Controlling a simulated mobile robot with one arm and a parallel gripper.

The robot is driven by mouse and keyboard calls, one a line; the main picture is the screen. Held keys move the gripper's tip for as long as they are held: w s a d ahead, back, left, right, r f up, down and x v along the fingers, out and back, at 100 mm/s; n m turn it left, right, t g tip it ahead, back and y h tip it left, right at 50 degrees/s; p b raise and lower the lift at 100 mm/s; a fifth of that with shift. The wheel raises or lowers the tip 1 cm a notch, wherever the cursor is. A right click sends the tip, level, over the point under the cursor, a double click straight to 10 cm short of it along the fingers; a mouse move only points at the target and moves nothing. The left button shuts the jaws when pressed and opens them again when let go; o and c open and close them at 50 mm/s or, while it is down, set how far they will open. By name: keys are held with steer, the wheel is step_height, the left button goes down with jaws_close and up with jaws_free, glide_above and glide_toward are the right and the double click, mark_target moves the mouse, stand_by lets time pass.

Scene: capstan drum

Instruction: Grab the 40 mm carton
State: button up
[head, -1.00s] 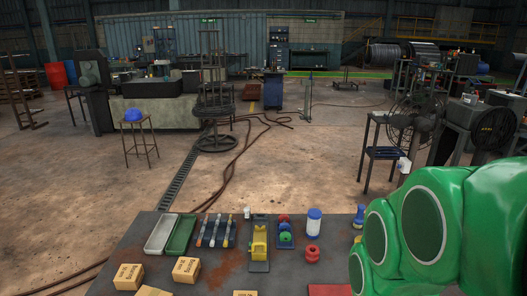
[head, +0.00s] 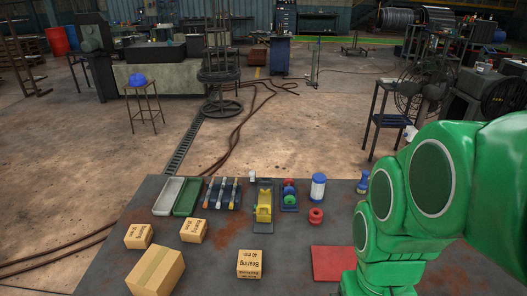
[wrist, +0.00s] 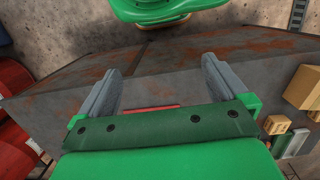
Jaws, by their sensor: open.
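Several brown cartons stand on the dark table. The front-middle carton (head: 249,264) has an upside-down label that appears to read "Bearing 40 mm". A larger carton (head: 155,272) is at front left, its label not visible. Two smaller cartons, left (head: 138,236) and right (head: 194,230), stand behind it with labels too small to read surely. In the wrist view my gripper (wrist: 160,68) is open and empty above the table, fingers wide apart. Cartons show at that view's right edge, outside the fingers. In the head view my green arm is at right, well right of the cartons; the fingers are hidden there.
A red mat (head: 330,262) lies right of the front-middle carton. Behind are a grey tray (head: 168,196), a green tray (head: 188,196), a yellow tool (head: 264,207), a red spool (head: 316,215) and a white-blue bottle (head: 318,187). Bare tabletop separates the cartons.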

step_height(320, 180, up, 5)
steer(key=m+t+y, duration=0.2)
steer(key=m+y, duration=1.2)
steer(key=m, duration=0.4)
glide_above(254, 260)
steer(key=d, duration=0.5)
step_height(254, 260, down, 26)
steer(key=shift+f, duration=0.1)
steer(key=shift+h, duration=0.3)
steer(key=shift+x, duration=3.9)
